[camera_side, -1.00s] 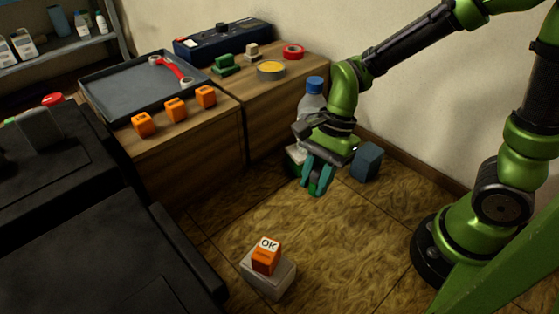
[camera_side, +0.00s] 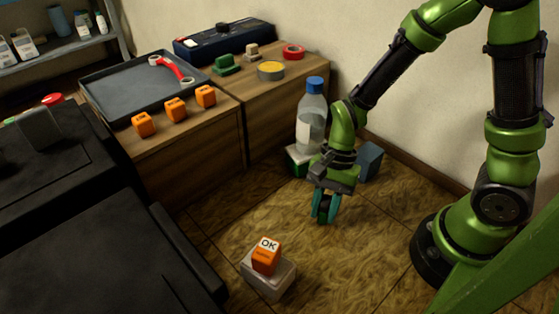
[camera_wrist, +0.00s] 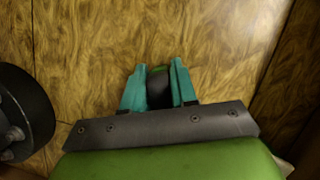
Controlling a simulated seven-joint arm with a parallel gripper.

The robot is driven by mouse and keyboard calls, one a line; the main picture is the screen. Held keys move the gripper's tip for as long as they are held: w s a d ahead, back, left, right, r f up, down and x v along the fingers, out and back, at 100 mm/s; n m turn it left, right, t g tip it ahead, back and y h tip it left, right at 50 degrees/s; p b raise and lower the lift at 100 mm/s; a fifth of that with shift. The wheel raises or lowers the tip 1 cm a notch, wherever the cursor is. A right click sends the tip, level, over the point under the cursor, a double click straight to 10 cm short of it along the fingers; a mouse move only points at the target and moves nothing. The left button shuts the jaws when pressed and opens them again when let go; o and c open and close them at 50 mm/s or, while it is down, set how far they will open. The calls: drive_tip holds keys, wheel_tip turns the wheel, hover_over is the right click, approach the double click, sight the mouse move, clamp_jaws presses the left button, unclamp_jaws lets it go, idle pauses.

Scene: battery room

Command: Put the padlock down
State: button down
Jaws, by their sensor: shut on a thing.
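My gripper (camera_side: 324,217) points down over the bare floor, right of the bottle and behind the orange OK block in the side view. In the wrist view its teal fingers (camera_wrist: 159,70) are shut on the padlock (camera_wrist: 158,88), a small dark thing with a green edge. Most of the padlock is hidden between the fingers. In the side view the fingers nearly cover it, and I cannot tell its gap to the floor.
An orange OK block (camera_side: 266,256) sits on a grey box (camera_side: 268,280) at the front. A blue-capped bottle (camera_side: 311,120) and a blue-grey block (camera_side: 370,161) stand close behind my gripper. Wooden cabinets (camera_side: 190,158) bear a tray (camera_side: 115,88) and orange blocks (camera_side: 175,109). Floor (camera_side: 350,260) in front is clear.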

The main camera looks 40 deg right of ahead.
drive_tip(key=shift+f, duration=0.1)
drive_tip(key=c, duration=0.9)
unclamp_jaws()
drive_tip(key=d+r+n+t, duration=0.3)
drive_tip(key=r, duration=0.4)
drive_tip(key=d+r+n+t+h, duration=0.1)
drive_tip(key=d+r+n+t, duration=0.2)
drive_tip(key=r, duration=0.5)
drive_tip(key=s+d+r+n+t+h, duration=0.1)
drive_tip(key=d+r+n+t, duration=0.2)
drive_tip(key=r, duration=0.4)
drive_tip(key=shift+r, duration=0.4)
